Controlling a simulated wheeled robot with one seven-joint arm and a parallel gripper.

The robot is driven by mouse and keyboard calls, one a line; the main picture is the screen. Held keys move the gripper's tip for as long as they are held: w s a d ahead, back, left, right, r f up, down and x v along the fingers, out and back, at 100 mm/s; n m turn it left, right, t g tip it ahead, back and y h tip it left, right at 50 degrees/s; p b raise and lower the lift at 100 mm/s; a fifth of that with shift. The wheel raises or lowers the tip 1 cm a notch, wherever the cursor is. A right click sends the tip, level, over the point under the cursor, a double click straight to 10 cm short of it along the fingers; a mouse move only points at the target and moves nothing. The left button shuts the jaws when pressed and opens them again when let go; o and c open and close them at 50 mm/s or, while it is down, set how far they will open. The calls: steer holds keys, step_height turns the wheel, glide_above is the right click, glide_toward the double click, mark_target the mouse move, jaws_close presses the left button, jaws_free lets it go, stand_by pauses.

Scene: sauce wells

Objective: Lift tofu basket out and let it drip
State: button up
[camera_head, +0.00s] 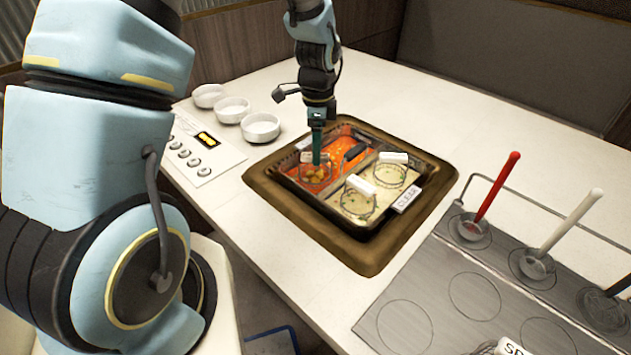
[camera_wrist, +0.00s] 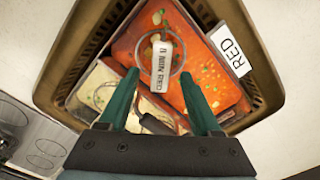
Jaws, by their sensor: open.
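A sunken pot (camera_head: 300,192) holds red broth (camera_head: 338,134) at the back left and pale broth (camera_head: 352,203) at the front right. A wire basket with yellowish cubes, seemingly the tofu basket (camera_head: 318,178), sits in the red broth. My gripper (camera_head: 318,160) points down over this basket and partly hides it. In the wrist view my gripper (camera_wrist: 158,78) has its teal fingers apart and empty. A white tag reading "1 MIN RED" (camera_wrist: 161,65) shows between the fingertips, beside a wire ring. A dark handle (camera_wrist: 156,125) lies nearer the palm.
Two more baskets with white tags (camera_head: 395,157) sit in the pale broth. Several white bowls (camera_head: 232,110) and a knob panel (camera_head: 195,150) stand left. A grey rack (camera_head: 450,285) with ladles is at right. The counter behind is clear.

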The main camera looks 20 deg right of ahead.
mark_target(315, 176)
steer(key=shift+f, duration=1.5)
jaws_close()
